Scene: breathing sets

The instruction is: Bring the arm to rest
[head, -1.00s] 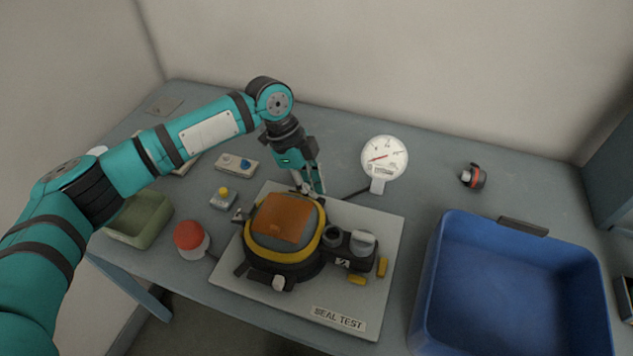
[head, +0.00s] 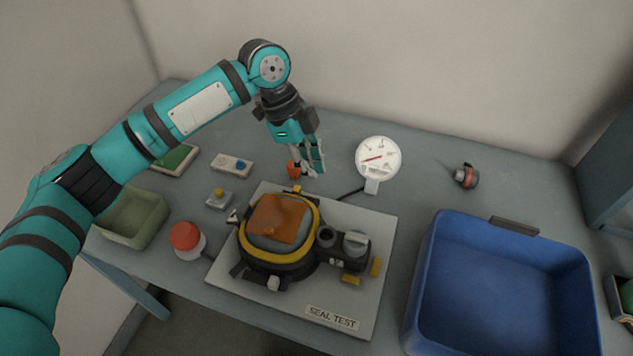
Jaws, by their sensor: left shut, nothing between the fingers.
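My left gripper (head: 309,171) hangs fingers-down from the arm that comes in from the left. It is shut and holds nothing. It is above the table just behind the seal test board (head: 375,262). On the board sits a breathing mask unit (head: 277,226) with an orange visor, a yellow rim and a black body. The fingers are apart from the mask unit. A small orange-red piece (head: 293,167) shows right beside the fingertips; I cannot tell what it is. My right gripper is not in view.
A white dial gauge (head: 378,159) stands right of the gripper. A large blue bin (head: 505,285) is at the right, a green tray (head: 134,217) at the left. A red-topped button (head: 186,238) and small switch boxes (head: 233,165) stand left. The table's back right is mostly clear around a small black-and-red part (head: 466,175).

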